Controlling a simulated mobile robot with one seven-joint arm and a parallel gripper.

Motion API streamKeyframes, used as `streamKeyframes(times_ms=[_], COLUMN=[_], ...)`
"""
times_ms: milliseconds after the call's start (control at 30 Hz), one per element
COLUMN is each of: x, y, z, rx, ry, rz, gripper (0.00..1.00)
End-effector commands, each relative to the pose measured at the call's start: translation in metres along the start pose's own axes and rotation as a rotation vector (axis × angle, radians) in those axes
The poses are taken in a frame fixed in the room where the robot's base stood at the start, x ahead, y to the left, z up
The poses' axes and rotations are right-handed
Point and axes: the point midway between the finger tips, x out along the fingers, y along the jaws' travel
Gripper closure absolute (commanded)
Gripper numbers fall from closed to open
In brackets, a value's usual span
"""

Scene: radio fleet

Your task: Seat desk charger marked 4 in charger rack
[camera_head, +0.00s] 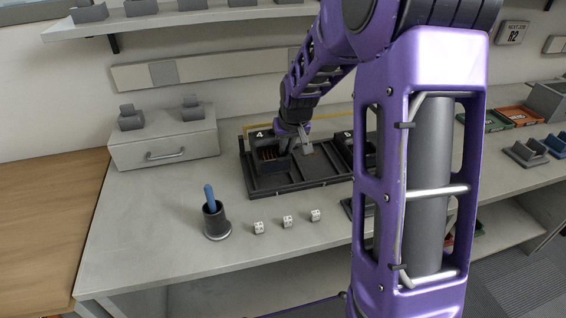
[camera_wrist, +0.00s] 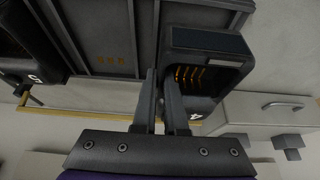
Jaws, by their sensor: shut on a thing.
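The desk charger marked 4 (camera_head: 270,160) is a dark box with an open top and orange contacts inside. It is at the left end of the dark charger rack (camera_head: 310,184). In the wrist view the charger (camera_wrist: 208,42) is at upper right, its 4 label near the lower edge. My gripper (camera_head: 293,143) is at its right side in the head view. In the wrist view my gripper (camera_wrist: 161,80) is shut on the charger's side wall. The rack (camera_wrist: 108,22) shows beside it, with orange contacts in a bare bay. I cannot tell whether the charger rests fully down.
Another numbered charger (camera_head: 352,150) sits at the rack's right end, partly behind my arm. A cup with a blue-handled tool (camera_head: 216,220) and three white dice-like cubes (camera_head: 287,221) stand in front. A grey drawer box (camera_head: 163,145) is at left. The counter's front left is clear.

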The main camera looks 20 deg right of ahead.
Motion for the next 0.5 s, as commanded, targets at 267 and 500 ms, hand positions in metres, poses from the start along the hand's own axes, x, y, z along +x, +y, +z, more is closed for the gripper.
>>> streamKeyframes(times_ms=[267, 500], x=[0.026, 0.040], y=[0.000, 0.000], z=[0.012, 0.018], rx=[-0.001, -0.002], ry=[-0.002, 0.003], rz=[0.000, 0.000], gripper=[1.00, 1.00])
